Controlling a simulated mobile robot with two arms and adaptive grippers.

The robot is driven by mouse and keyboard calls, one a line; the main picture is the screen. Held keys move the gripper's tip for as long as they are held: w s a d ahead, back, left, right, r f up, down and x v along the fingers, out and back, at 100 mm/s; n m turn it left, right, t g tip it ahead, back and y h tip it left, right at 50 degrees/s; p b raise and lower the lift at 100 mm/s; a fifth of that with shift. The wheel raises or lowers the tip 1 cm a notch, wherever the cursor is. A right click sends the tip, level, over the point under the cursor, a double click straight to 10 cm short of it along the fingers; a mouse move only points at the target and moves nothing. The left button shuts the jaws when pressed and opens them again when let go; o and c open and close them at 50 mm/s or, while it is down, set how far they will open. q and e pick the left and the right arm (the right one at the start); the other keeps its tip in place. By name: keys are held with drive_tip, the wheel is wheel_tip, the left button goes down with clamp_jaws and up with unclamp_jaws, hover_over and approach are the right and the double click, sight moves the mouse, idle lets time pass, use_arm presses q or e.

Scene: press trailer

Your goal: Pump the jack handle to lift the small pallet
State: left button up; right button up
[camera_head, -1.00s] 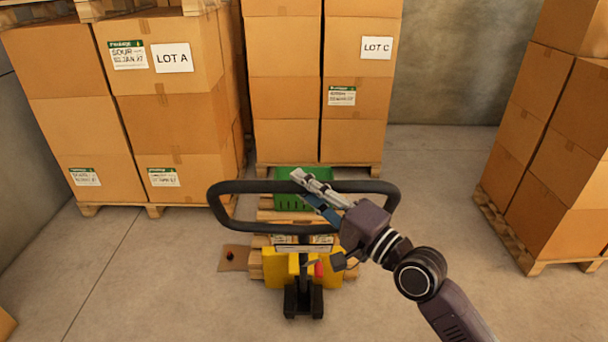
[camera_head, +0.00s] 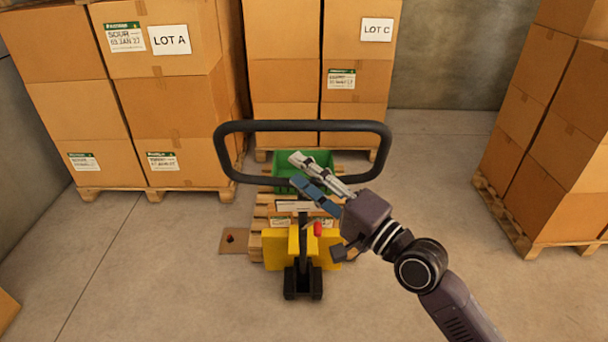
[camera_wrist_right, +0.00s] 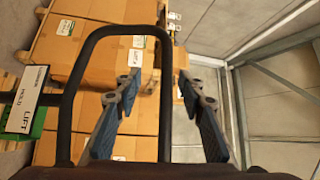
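The jack handle (camera_head: 250,128) is a black loop over the yellow pallet jack (camera_head: 275,250), with a white plate at its lower middle. My right gripper (camera_head: 305,172) is at the loop's lower bar. In the right wrist view its fingers (camera_wrist_right: 155,110) are apart, with a black bar of the handle (camera_wrist_right: 165,75) between them; I see no grip on it. The white plate (camera_wrist_right: 22,100) there reads LIFT, LOWER and HOLD. The small wooden pallet (camera_head: 262,212) lies behind the jack's yellow body, with a green crate (camera_head: 318,158) on it. My left gripper is not in view.
Stacked boxes marked LOT A (camera_head: 175,100) and LOT C (camera_head: 355,90) stand on pallets behind. Another box stack (camera_head: 560,150) stands at the right. A brown piece (camera_head: 232,248) lies left of the jack.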

wheel_tip(320, 180, up, 10)
idle(0.4)
drive_tip(key=shift+f, duration=0.1)
